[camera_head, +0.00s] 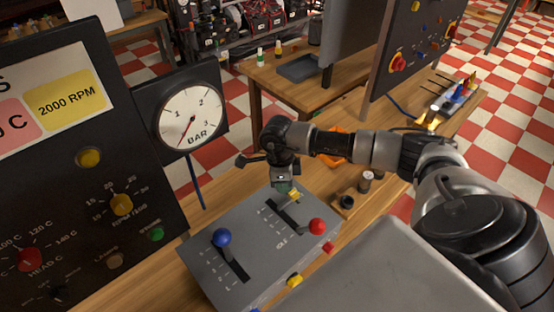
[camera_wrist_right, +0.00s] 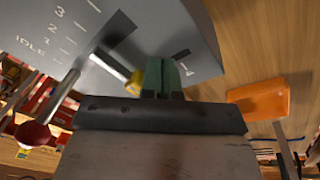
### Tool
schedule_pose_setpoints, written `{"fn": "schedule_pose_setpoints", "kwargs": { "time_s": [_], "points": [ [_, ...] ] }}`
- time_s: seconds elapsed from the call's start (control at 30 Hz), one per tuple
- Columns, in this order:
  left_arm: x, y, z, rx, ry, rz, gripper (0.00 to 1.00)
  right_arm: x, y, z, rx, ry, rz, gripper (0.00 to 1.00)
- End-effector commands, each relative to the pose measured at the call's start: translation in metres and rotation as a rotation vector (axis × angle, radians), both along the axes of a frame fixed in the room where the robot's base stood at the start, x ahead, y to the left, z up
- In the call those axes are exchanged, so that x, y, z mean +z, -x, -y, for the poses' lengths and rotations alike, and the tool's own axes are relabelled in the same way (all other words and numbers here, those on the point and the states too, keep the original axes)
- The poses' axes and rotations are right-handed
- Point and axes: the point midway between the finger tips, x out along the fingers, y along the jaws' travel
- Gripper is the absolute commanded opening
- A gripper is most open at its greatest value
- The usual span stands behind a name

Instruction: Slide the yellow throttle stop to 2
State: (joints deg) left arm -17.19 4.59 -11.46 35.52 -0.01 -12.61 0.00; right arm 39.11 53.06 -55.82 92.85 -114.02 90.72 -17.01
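The yellow throttle stop (camera_head: 294,195) sits by the slot of the red-knobbed lever (camera_head: 317,227) on the grey control box (camera_head: 215,262). In the right wrist view the yellow stop (camera_wrist_right: 135,82) is just left of my green fingertips, and I cannot tell whether they touch it. My right gripper (camera_head: 284,187) points down at the box, and its fingertips (camera_wrist_right: 164,78) look closed together with nothing visible between them. Scale marks and IDLE run beside the slot; a 4 shows right of the fingertips. The gripper hides part of the slot. My left gripper is out of view.
A blue-knobbed lever (camera_head: 222,238) stands in the box's other slot. A black instrument panel (camera_head: 130,180) and a pressure gauge (camera_head: 190,117) stand at the left and behind. An orange object (camera_wrist_right: 258,100) lies on the wooden bench right of the gripper.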

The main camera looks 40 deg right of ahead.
Motion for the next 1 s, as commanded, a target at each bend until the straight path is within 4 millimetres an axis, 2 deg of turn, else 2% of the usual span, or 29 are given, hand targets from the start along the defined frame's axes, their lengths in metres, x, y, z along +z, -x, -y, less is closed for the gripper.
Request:
{"fn": "schedule_pose_setpoints", "kwargs": {
  "time_s": [0.03,0.2,0.63,1.0],
  "points": [
    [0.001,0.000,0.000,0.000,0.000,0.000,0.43,-0.004,0.006,0.002,0.000,0.006,-0.017,0.00],
    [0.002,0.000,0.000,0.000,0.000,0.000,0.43,-0.004,0.009,0.002,-0.001,0.007,-0.017,0.00],
    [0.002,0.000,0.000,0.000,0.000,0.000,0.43,-0.005,0.011,0.002,0.000,0.007,-0.018,0.00],
    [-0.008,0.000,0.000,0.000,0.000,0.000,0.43,-0.006,-0.002,0.000,-0.001,0.004,-0.011,0.00]
  ]
}}
